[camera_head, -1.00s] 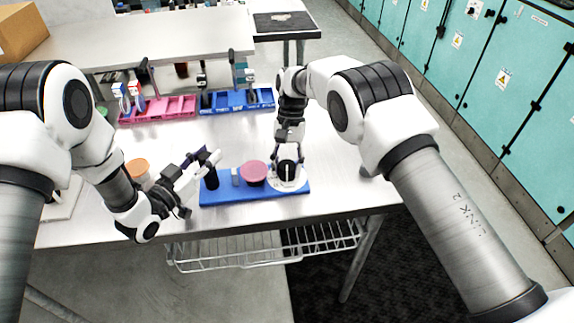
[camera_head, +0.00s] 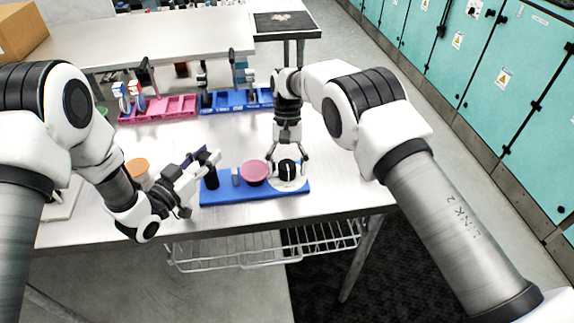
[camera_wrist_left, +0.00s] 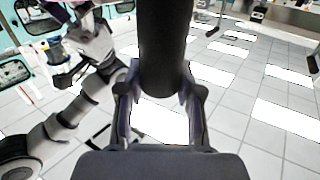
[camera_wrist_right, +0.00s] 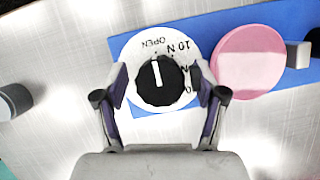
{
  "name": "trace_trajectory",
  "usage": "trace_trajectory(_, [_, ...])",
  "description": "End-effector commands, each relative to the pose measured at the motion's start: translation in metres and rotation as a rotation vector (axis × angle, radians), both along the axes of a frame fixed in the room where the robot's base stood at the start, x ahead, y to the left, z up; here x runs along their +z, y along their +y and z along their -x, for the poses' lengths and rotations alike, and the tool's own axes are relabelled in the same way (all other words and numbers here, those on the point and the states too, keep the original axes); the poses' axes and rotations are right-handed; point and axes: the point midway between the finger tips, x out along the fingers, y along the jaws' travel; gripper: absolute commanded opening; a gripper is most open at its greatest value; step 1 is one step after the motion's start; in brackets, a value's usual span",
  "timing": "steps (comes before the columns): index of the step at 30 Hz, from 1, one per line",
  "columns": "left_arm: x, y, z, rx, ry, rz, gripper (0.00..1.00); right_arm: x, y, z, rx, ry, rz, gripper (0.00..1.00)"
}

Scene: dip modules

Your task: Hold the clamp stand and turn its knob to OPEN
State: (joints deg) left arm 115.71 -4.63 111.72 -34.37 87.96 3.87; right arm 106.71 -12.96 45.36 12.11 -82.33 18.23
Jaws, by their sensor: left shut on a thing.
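The clamp stand has a blue base (camera_head: 240,196) on the table. Its black post (camera_head: 212,180) stands at the left end, with a pink disc (camera_head: 254,172) in the middle. My left gripper (camera_head: 213,158) is shut on the black post; the left wrist view shows the post (camera_wrist_left: 163,50) between the fingers. The black knob (camera_wrist_right: 161,84) sits on a white dial (camera_wrist_right: 133,50) at the right end. Its white pointer points close to the OPEN mark (camera_wrist_right: 153,42) in the right wrist view. My right gripper (camera_wrist_right: 160,76) is open, its fingers either side of the knob with small gaps.
A pink tray (camera_head: 160,110) and a blue tray (camera_head: 236,101) stand at the back of the table. An orange-lidded jar (camera_head: 138,170) is near my left arm. Table right of the stand is clear.

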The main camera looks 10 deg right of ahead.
Motion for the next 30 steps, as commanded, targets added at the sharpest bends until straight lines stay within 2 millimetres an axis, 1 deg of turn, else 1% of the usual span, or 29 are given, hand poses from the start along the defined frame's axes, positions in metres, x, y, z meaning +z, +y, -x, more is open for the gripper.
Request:
trace_trajectory(7, [0.000, 0.000, 0.000, 0.000, -0.001, -0.001, 0.00, 0.002, 0.000, -0.001, -0.001, -0.002, 0.000, 0.72])
trace_trajectory(9, [0.000, 0.000, 0.000, 0.000, -0.001, -0.001, 0.00, 0.006, 0.000, -0.003, -0.002, -0.002, -0.001, 0.72])
trace_trajectory(11, [0.000, 0.000, 0.000, 0.000, -0.001, -0.001, 0.00, 0.013, -0.001, -0.007, -0.002, -0.005, -0.001, 0.72])
trace_trajectory(16, [0.000, 0.000, 0.000, 0.000, 0.001, -0.001, 0.00, 0.046, -0.003, -0.021, 0.000, -0.006, -0.002, 0.72])
trace_trajectory(21, [0.000, 0.000, 0.000, 0.000, 0.001, -0.001, 0.00, 0.065, -0.005, -0.028, 0.000, -0.002, -0.001, 0.72])
trace_trajectory(24, [0.000, 0.000, 0.000, 0.000, 0.001, -0.001, 0.00, 0.069, -0.005, -0.029, 0.000, -0.001, 0.000, 0.72])
trace_trajectory(30, [0.000, 0.000, 0.000, 0.000, 0.001, -0.001, 0.00, 0.070, -0.005, -0.029, -0.001, 0.000, 0.000, 0.72])
